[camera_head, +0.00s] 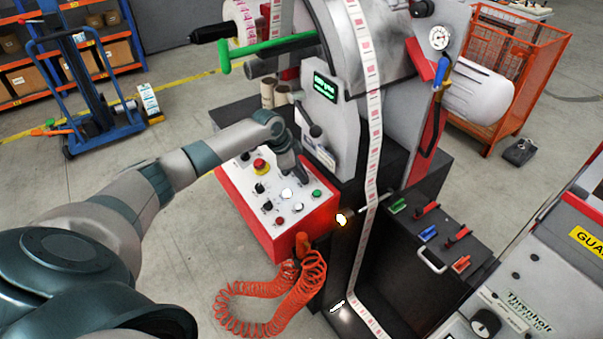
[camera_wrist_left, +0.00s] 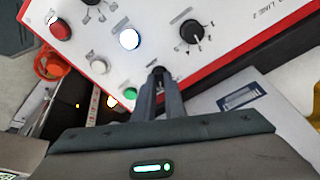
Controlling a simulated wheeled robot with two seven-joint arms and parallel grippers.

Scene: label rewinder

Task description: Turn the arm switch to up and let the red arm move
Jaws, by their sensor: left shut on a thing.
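A white control panel with red sides (camera_head: 245,200) stands at the machine's near left side. It also shows in the left wrist view (camera_wrist_left: 215,75). My left gripper (camera_head: 303,180) reaches down onto the panel's right part. In the left wrist view its fingers (camera_wrist_left: 158,78) are closed together around a small dark switch (camera_wrist_left: 157,71), mostly hidden between them; I cannot read its label or setting. A red piece (camera_head: 418,59) shows on the machine's upper right; I cannot tell whether it is the red arm. My right gripper is not in view.
Close to the fingers are a black selector knob (camera_wrist_left: 191,32), a lit white button (camera_wrist_left: 129,39) and a green button (camera_wrist_left: 130,94). A red emergency button (camera_head: 260,166) sits on the panel. An orange coiled hose (camera_head: 235,310) hangs below. A label strip (camera_head: 375,130) runs down the machine.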

